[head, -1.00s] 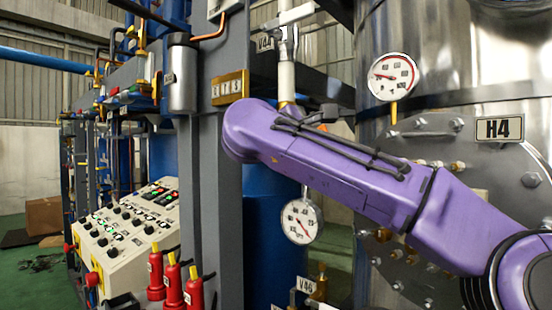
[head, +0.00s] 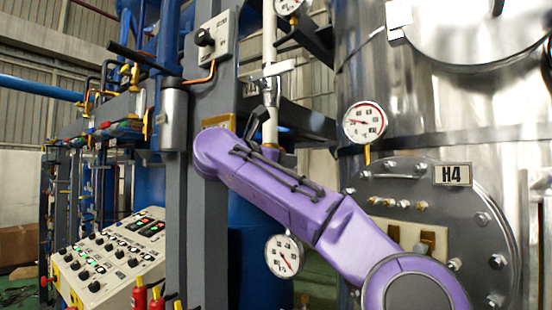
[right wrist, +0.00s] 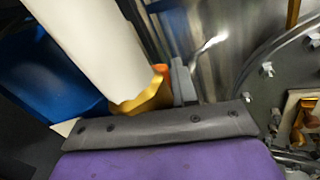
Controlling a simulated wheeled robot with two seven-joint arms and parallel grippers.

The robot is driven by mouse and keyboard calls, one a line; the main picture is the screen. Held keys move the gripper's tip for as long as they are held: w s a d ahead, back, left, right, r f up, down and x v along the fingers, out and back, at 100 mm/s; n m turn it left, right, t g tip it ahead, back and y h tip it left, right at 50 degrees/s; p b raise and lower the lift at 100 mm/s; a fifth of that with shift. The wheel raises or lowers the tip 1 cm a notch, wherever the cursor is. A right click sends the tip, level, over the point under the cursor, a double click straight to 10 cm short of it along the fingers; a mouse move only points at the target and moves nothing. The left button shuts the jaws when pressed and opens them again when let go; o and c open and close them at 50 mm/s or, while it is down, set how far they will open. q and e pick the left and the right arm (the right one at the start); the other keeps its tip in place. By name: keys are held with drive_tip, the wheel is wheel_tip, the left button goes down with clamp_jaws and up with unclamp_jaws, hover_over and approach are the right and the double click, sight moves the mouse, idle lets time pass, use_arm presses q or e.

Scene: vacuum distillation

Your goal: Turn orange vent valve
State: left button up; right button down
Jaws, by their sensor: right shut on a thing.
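My purple right arm crosses the head view from the lower right. My right gripper (head: 262,118) shows as dark grey parts above the arm, close to the white vertical pipe; its fingertips are hard to make out. In the right wrist view a grey finger (right wrist: 182,82) stands against a small orange part (right wrist: 162,71), which I take for the orange vent valve. It sits beside the gold collar at the end of the white pipe (right wrist: 95,50). The gripper is shut on the valve. Most of the valve is hidden in the head view. My left gripper is not in view.
A steel tank with an H4 plate (head: 452,174) and a bolted flange stands at right. Two gauges, one upper (head: 365,122) and one lower (head: 285,256), flank the arm. A grey column (head: 196,200) and a control panel (head: 112,258) are at left.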

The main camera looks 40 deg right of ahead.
drive_tip(key=shift+w+n, duration=0.35)
drive_tip(key=shift+n, duration=0.15)
drive_tip(key=shift+w+f, duration=0.1)
drive_tip(key=shift+f, duration=0.05)
drive_tip(key=c, duration=1.2)
unclamp_jaws()
drive_tip(key=shift+o, duration=1.2)
drive_tip(key=shift+d, duration=0.1)
drive_tip(key=shift+d+f, duration=0.1)
drive_tip(key=shift+d, duration=0.2)
drive_tip(key=b+v, duration=0.2)
drive_tip(key=v, duration=0.8)
drive_tip(key=shift+a+b, duration=0.25)
drive_tip(key=shift+b, duration=0.05)
drive_tip(key=shift+d, duration=0.1)
